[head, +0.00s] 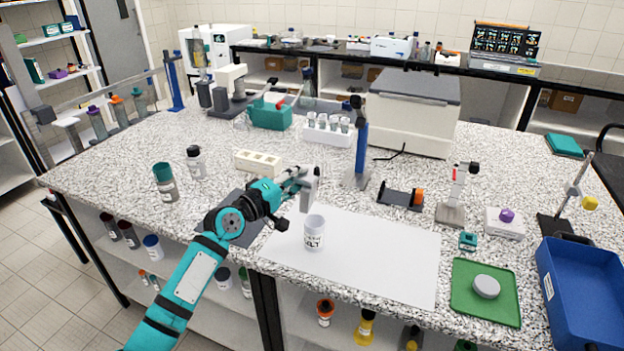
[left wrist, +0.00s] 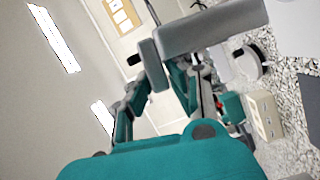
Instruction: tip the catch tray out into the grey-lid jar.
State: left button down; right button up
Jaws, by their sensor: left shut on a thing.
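The jar (head: 314,234) is white with a dark-lettered label and stands upright, without a lid, on the white sheet. A round grey lid (head: 487,286) lies on the green mat to the right. My left gripper (head: 298,182) is shut on a small grey piece, apparently the catch tray (head: 310,190), just above and behind the jar in the head view. The piece looks steeply tilted and apart from the jar. A grey block, apparently the same piece (left wrist: 212,28), crosses the top of the left wrist view. Its contents are hidden. My right gripper is not in view.
The white sheet (head: 390,262) is clear right of the jar. The green mat (head: 468,308) and a blue bin (head: 550,285) are at the right. A blue-posted stand (head: 360,150) rises close behind the gripper. A cream block (head: 257,162) and two bottles stand left.

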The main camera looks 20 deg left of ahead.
pick_arm(q)
notch_tip(320, 180, up, 3)
jog(key=m+g+y+p, duration=0.1)
jog(key=m+p, duration=0.3)
jog(key=p, duration=0.2)
jog(key=m+g+y+p, duration=0.2)
jog(key=m+p, duration=0.2)
jog(key=p, duration=0.3)
jog(key=shift+r, duration=0.15)
jog(key=shift+f+m+y+b, duration=0.25)
jog(key=shift+m+y+b, duration=0.15)
jog(key=shift+m+b, duration=0.1)
jog(key=shift+d+r+m+y, duration=0.1)
jog(key=shift+r+m+y, duration=0.25)
jog(key=shift+m+y, duration=0.55)
jog(key=shift+r+m+g+y, duration=0.15)
jog(key=shift+m+g+y, duration=0.15)
jog(key=shift+m, duration=0.5)
